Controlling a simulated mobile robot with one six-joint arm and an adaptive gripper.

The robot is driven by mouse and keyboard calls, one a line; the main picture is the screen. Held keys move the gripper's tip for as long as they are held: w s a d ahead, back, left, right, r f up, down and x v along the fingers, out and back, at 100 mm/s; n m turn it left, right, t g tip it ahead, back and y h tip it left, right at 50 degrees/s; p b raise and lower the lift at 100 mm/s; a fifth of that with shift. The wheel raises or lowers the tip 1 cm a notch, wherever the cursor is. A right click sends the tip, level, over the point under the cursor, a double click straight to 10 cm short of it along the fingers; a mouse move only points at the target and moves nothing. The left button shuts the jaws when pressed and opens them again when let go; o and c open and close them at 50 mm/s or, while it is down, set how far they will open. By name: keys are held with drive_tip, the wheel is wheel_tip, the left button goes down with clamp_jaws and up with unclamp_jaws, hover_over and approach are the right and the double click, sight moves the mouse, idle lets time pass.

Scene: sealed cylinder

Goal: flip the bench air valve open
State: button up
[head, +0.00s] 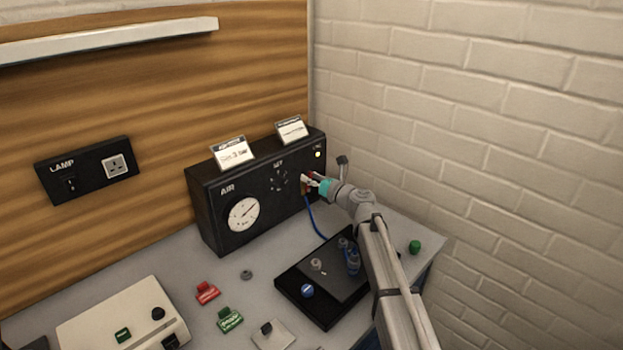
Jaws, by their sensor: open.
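The black air box (205,215) stands against the wooden panel, with a white dial (243,214) under the label AIR. At the right end of its front is a small brass-coloured and red fitting (311,175), which looks like the bench air valve. A blue tube (313,222) hangs from just below it. My gripper (308,182) is right at this fitting, reaching in from the right, and is open. It covers part of the fitting. I cannot tell whether the fingers touch it or how the valve's handle is turned.
A black tray (290,287) with blue and grey parts lies below my arm. Red (207,292) and green (230,320) blocks, a grey knob (246,274) and a beige box (85,325) lie left of it. A green knob (414,246) stands right of my arm. The brick wall is close on the right.

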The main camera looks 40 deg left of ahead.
clamp_jaws()
idle(0.3)
drive_tip(key=shift+s+a+n, duration=0.1)
drive_tip(key=shift+s+n, duration=0.2)
drive_tip(key=shift+n, duration=0.5)
drive_tip(key=shift+s+n, duration=0.3)
drive_tip(key=shift+n, duration=0.5)
unclamp_jaws()
drive_tip(key=s+d, duration=0.1)
drive_tip(key=d, duration=1.1)
drive_tip(key=shift+s, duration=0.15)
